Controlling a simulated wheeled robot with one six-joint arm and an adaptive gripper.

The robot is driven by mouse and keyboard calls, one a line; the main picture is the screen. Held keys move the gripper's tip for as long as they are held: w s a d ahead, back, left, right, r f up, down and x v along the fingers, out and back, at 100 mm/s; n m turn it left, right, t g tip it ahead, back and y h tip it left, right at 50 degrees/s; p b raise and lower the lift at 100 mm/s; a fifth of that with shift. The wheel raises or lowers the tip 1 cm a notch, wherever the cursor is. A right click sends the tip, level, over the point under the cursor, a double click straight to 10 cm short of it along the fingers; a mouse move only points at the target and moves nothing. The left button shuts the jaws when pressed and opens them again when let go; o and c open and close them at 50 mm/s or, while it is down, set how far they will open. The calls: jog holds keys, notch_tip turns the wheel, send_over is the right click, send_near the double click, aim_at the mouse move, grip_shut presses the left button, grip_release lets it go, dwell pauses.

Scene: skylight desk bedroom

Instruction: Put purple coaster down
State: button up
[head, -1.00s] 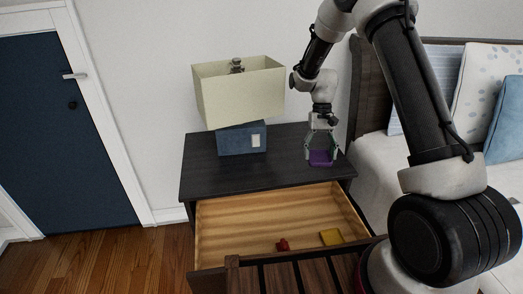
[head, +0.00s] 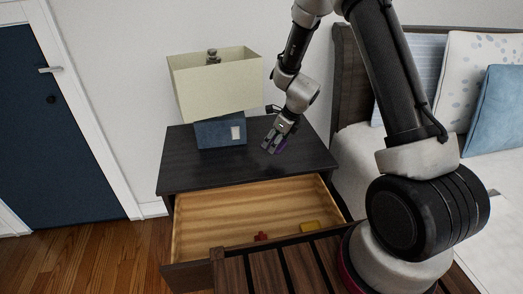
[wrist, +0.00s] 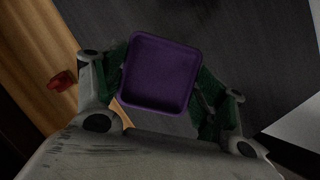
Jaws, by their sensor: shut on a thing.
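The purple coaster (wrist: 161,72) is a square with a raised rim. In the wrist view it sits between the two green-padded fingers of my gripper (wrist: 162,90), which is shut on it. In the head view my gripper (head: 274,144) is above the dark nightstand top (head: 187,172), tilted, and only a sliver of the coaster (head: 283,145) shows behind the fingers. The coaster appears held above the nightstand; the exact gap cannot be told.
A lamp with a cream shade (head: 215,85) and blue base (head: 219,132) stands at the back of the nightstand. Its drawer (head: 245,205) is open below, with a red object (head: 261,236) and a yellow object (head: 310,226) inside. The bed (head: 350,165) is at right.

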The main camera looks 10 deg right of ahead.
aim_at(272, 160)
notch_tip(272, 160, down, 7)
jog(key=shift+r, duration=0.1)
dwell(0.4)
jog(key=o, duration=1)
